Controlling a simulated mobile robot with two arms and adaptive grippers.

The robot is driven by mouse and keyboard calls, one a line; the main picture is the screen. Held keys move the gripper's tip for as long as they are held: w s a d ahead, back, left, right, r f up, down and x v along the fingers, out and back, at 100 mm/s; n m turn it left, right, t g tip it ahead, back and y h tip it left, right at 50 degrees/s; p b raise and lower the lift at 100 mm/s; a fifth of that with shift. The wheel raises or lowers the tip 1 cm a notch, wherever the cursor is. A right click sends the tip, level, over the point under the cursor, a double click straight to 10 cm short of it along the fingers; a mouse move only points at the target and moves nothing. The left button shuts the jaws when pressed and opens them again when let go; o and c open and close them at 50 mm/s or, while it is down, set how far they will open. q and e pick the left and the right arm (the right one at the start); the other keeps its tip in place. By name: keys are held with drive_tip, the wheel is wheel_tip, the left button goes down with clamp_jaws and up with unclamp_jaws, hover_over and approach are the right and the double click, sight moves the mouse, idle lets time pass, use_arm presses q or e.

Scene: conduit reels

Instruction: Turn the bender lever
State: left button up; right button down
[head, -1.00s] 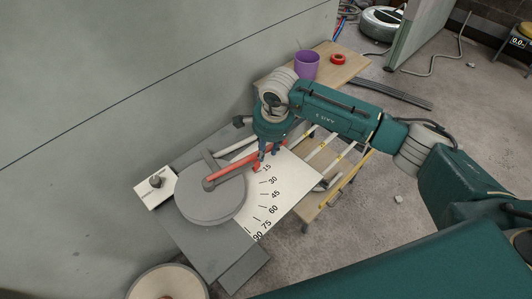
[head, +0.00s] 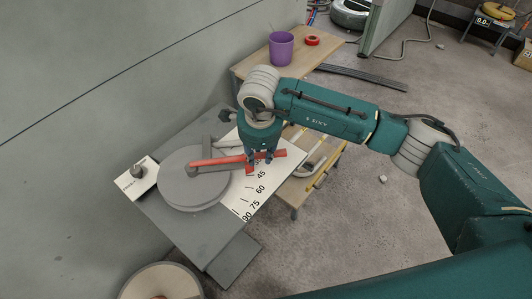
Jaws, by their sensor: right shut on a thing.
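The bender lever (head: 222,160) is a red bar. It runs from a pivot on the round grey bender disc (head: 193,195) across a white angle scale (head: 240,207). The contact of the fingers is partly hidden by the gripper body. My left gripper is not in view.
A wooden table (head: 312,52) behind holds a purple cup (head: 281,47) and a red ring (head: 312,40). A grey wall is close on the left. A reel (head: 160,285) stands at the front left. Open concrete floor (head: 340,225) lies to the right.

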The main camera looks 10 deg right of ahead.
idle(0.3)
drive_tip(key=c, duration=1.4)
unclamp_jaws()
drive_tip(key=shift+o, duration=0.2)
drive_tip(key=shift+r, duration=0.1)
wheel_tip(320, 180, up, 12)
drive_tip(key=s, duration=0.2)
drive_tip(key=shift+s, duration=0.2)
drive_tip(key=shift+a+f, duration=0.1)
drive_tip(key=shift+f, duration=0.1)
